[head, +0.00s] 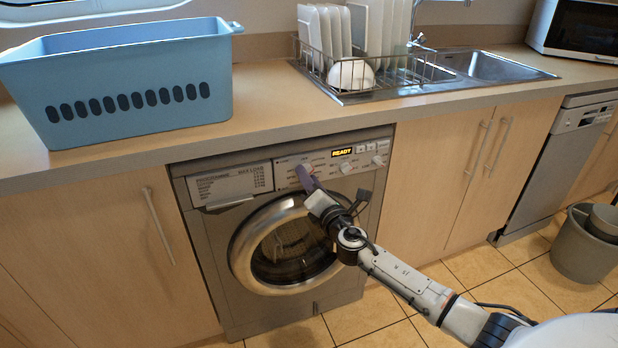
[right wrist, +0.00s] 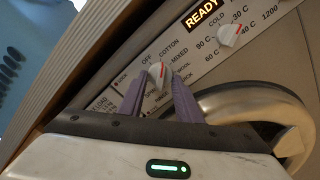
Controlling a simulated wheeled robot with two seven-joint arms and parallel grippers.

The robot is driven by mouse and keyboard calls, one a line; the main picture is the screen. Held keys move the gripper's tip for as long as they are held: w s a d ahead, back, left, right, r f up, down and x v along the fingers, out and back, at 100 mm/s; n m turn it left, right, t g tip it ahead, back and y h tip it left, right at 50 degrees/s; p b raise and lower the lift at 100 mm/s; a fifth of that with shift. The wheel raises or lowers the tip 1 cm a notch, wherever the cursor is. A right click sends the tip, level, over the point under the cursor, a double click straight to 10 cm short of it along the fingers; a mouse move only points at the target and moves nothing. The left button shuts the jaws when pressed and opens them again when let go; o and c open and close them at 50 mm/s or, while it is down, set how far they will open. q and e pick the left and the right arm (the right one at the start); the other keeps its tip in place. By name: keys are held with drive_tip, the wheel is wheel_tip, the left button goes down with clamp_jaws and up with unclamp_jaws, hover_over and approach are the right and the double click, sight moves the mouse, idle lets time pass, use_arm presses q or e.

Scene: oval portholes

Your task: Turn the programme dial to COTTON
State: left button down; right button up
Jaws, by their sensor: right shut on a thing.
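The programme dial (right wrist: 158,74) is a small pale knob with a red mark, on the washing machine's front panel. In the right wrist view its red mark points up and right, roughly toward the COTTON label (right wrist: 169,50); the exact alignment is hard to tell. My right gripper (right wrist: 160,78) is shut on the dial, with one purple finger on each side. In the head view the right gripper (head: 305,175) reaches the panel above the door and mostly hides the dial. My left gripper is not in view.
The washing machine (head: 215,235) has a round door (head: 238,262) just below the panel, a READY display (head: 342,153) and other knobs to the right. A blue basket (head: 140,80) and a dish rack (head: 310,62) stand on the counter above. A grey bin (head: 578,250) stands at right.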

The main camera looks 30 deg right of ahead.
drive_tip(key=shift+n, duration=0.6)
drive_tip(key=o, duration=1)
drive_tip(key=shift+s, duration=0.1)
drive_tip(key=p+v, duration=0.1)
drive_tip(key=v, duration=0.9)
drive_tip(key=shift+s+d, duration=0.1)
